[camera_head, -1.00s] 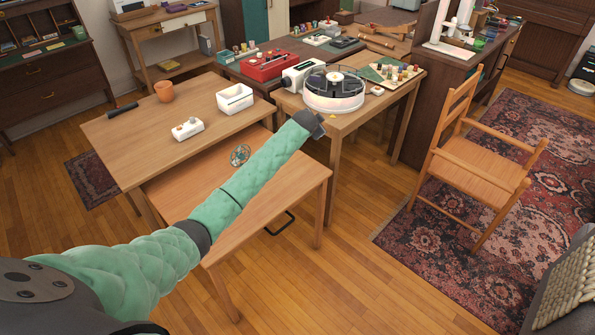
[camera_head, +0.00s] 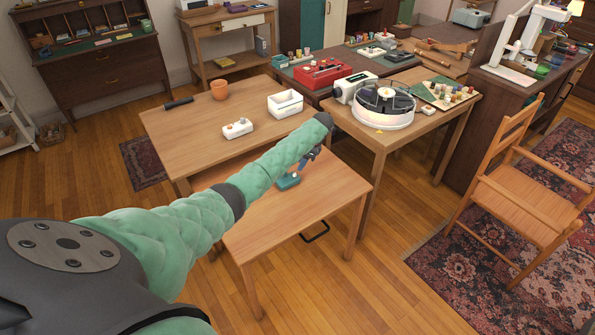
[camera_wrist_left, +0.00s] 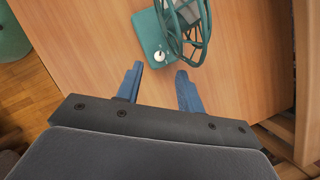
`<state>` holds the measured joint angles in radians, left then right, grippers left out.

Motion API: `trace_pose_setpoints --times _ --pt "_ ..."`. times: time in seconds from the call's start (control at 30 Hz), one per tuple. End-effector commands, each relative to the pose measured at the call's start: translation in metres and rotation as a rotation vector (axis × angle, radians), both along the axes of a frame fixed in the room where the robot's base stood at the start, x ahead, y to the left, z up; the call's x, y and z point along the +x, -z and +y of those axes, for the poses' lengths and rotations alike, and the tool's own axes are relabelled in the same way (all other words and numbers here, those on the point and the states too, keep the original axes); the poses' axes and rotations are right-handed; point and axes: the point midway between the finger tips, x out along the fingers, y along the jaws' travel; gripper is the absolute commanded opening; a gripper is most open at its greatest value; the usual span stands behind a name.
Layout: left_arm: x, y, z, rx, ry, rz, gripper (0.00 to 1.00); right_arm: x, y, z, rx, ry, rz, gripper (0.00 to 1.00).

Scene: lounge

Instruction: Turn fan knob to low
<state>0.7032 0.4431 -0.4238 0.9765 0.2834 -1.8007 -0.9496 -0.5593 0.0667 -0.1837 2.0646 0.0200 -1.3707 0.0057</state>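The fan is teal, with a round wire cage (camera_wrist_left: 188,30) and a flat base (camera_wrist_left: 152,35). It stands on the near wooden table, seen in the left wrist view. A small white knob (camera_wrist_left: 158,56) sits on the near part of the base. My left gripper (camera_wrist_left: 159,68) is open and empty, its blue fingers pointing at the base with the knob between and just beyond their tips. Contact cannot be told. In the head view the fan's base (camera_head: 289,182) shows below my left forearm, which hides part of the fan. My right gripper is not in view.
The near table (camera_head: 290,215) has bare wood around the fan. The adjoining table holds a white box with knobs (camera_head: 238,128), a white open container (camera_head: 285,104) and an orange pot (camera_head: 219,90). A round turntable-like device (camera_head: 384,105) stands right. A wooden chair (camera_head: 520,195) is further right.

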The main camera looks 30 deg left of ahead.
Motion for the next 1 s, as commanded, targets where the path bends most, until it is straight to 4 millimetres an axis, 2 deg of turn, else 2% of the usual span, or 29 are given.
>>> trace_pose_setpoints --times 0.2,0.4,0.77,0.97,1.0 --pt "-0.008 0.029 0.010 0.001 -0.001 0.001 0.38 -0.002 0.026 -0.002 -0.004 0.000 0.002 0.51" --pt "-0.012 0.048 0.016 0.000 -0.001 0.000 0.38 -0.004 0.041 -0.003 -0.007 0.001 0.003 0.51" --pt "-0.012 0.054 0.018 0.000 0.000 -0.002 0.38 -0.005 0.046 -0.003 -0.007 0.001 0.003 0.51" --pt "-0.012 0.053 0.018 0.001 -0.001 -0.003 0.02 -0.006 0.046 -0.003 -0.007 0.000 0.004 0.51" --pt "-0.012 0.053 0.018 0.001 -0.001 -0.003 0.00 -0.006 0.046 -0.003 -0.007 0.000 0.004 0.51"
